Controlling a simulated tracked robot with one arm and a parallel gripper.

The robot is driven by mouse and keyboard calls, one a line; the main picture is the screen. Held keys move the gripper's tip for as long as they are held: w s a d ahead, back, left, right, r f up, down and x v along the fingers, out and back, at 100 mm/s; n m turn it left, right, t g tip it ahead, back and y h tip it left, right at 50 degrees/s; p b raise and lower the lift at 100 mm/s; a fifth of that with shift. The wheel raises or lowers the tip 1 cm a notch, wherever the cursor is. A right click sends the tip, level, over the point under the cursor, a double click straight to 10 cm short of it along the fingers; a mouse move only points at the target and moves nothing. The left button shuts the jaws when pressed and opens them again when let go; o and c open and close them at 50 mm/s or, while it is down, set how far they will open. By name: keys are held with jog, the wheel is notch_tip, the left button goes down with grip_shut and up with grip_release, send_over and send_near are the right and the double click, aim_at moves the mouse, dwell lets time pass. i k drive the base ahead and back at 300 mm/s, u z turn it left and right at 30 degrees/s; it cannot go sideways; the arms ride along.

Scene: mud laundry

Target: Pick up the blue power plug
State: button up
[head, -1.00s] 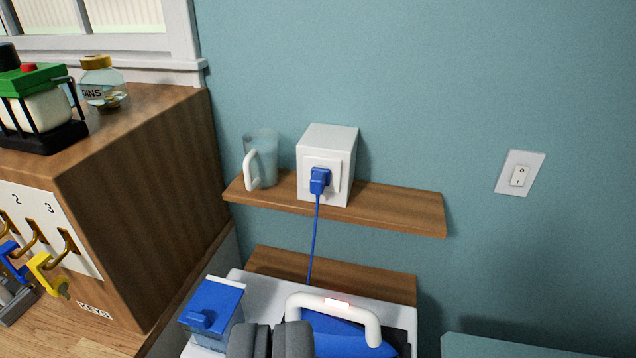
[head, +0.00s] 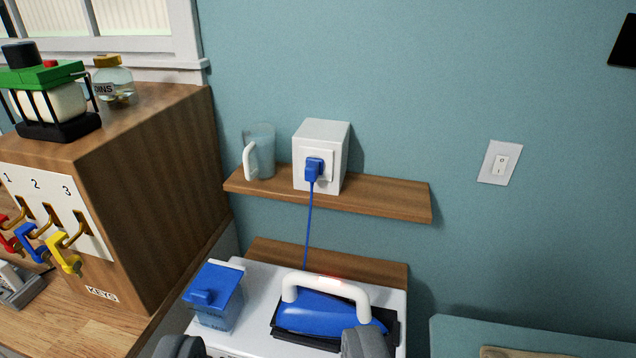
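The blue power plug (head: 313,169) sits in the front face of a white socket box (head: 322,140) on a wooden wall shelf (head: 385,194). Its blue cord (head: 308,228) hangs down in front of the shelf towards the blue iron (head: 322,313) with a white handle. My gripper (head: 268,346) shows at the bottom edge with its two grey fingers wide apart. It is open, with nothing seen between the fingers, and is well below and apart from the plug. The lower parts of the fingers are cut off by the frame.
A clear jug (head: 261,152) stands left of the socket box. A blue container (head: 214,295) stands beside the iron on a white surface. A wooden cabinet (head: 150,190) with key hooks fills the left. A light switch (head: 499,163) is on the right wall.

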aim_at(314, 166)
jog(key=k, duration=1.1)
jog(key=z, duration=0.35)
jog(key=i, duration=2.1)
jog(key=u, duration=0.5)
